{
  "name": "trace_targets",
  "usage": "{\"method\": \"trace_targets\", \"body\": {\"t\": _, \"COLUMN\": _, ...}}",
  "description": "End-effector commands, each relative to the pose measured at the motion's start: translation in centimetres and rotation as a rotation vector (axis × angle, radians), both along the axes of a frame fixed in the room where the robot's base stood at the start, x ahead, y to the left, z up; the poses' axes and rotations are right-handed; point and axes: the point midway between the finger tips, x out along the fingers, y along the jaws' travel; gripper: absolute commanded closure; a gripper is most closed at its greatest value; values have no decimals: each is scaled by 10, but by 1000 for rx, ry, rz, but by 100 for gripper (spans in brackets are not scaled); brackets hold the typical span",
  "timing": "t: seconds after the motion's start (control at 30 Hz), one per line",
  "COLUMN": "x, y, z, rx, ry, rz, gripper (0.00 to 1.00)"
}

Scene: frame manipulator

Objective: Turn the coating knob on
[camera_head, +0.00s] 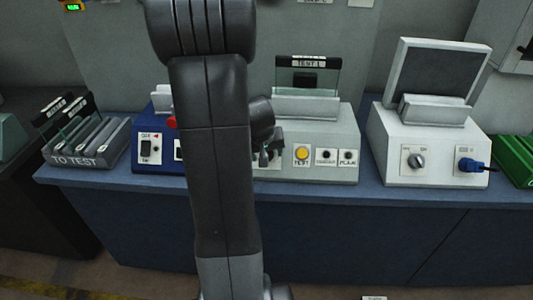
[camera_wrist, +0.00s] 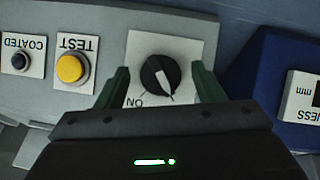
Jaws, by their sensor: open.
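A black round knob (camera_wrist: 158,72) with a white pointer line sits on a white plate of the grey test machine (camera_head: 333,133). In the wrist view its pointer aims down and slightly right, and an upside-down "ON" label is at its lower left. My gripper (camera_wrist: 161,88) is open, with one green finger on each side of the knob. Contact with the knob cannot be told. Another knob (camera_head: 416,161) is on the white machine (camera_head: 432,130) at right.
Beside the knob are a yellow TEST button (camera_wrist: 71,68) and a dark COATED button (camera_wrist: 20,61). A blue box (camera_head: 150,150) adjoins at left. A TO TEST rack (camera_head: 85,155) with glass plates stands farther left. A blue plug (camera_head: 470,165) is on the white machine.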

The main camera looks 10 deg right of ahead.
Motion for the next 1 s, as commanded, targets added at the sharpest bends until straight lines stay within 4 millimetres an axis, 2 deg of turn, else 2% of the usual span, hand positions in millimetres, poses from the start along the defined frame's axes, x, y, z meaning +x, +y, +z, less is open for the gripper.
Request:
{"method": "trace_targets", "body": {"t": 0.37, "x": 2, "y": -1, "z": -4, "rx": 0, "ry": -1, "rz": 0, "gripper": 40}}
{"method": "trace_targets", "body": {"t": 0.5, "x": 1, "y": -1, "z": -3, "rx": 0, "ry": -1, "rz": 0, "gripper": 67}}
{"method": "trace_targets", "body": {"t": 0.6, "x": 1, "y": -1, "z": -3, "rx": 0, "ry": -1, "rz": 0, "gripper": 83}}
{"method": "trace_targets", "body": {"t": 1.0, "x": 1, "y": -2, "z": -1, "rx": 54, "ry": -15, "rz": -43, "gripper": 82}}
